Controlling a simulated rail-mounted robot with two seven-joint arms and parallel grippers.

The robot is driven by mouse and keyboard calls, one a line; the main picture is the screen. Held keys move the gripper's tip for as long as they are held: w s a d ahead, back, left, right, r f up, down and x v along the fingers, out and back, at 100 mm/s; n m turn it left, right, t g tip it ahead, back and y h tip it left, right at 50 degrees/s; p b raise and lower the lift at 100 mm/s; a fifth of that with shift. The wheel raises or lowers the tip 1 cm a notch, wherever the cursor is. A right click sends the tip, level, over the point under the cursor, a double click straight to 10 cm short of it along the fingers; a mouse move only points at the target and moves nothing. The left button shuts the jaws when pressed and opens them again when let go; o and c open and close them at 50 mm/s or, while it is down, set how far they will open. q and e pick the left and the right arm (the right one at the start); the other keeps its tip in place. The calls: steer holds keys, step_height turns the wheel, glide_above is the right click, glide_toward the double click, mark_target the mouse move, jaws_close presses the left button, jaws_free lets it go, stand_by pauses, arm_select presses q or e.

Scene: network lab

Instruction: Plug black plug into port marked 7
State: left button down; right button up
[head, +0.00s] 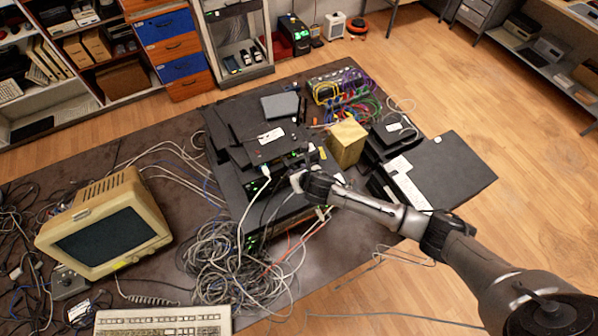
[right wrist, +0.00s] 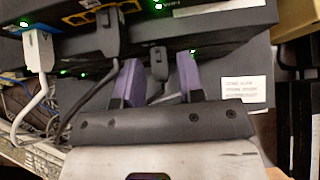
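My right gripper (right wrist: 159,75) is open, its two purple fingers apart in front of a dark network box (right wrist: 232,65). A black plug (right wrist: 159,58) shows between and beyond the fingers, with a gap on each side, close to the box's front. Another black plug (right wrist: 107,32) with a dark cable sits left of the fingers, and a white plug (right wrist: 39,48) sits farther left. In the head view my right gripper (head: 296,168) is at the front of the stacked boxes, its fingers hard to make out. No port number is readable. My left gripper is not in view.
A tangle of grey cables (head: 235,268) lies in front of the stack. A yellowish box (head: 346,143) stands right of the gripper, near a flat black case (head: 450,173). An old monitor (head: 108,225) and a keyboard (head: 165,320) are at the left.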

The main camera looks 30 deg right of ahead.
steer(key=shift+o, duration=0.7)
steer(key=v, duration=1.3)
steer(key=shift+s+r, duration=0.3)
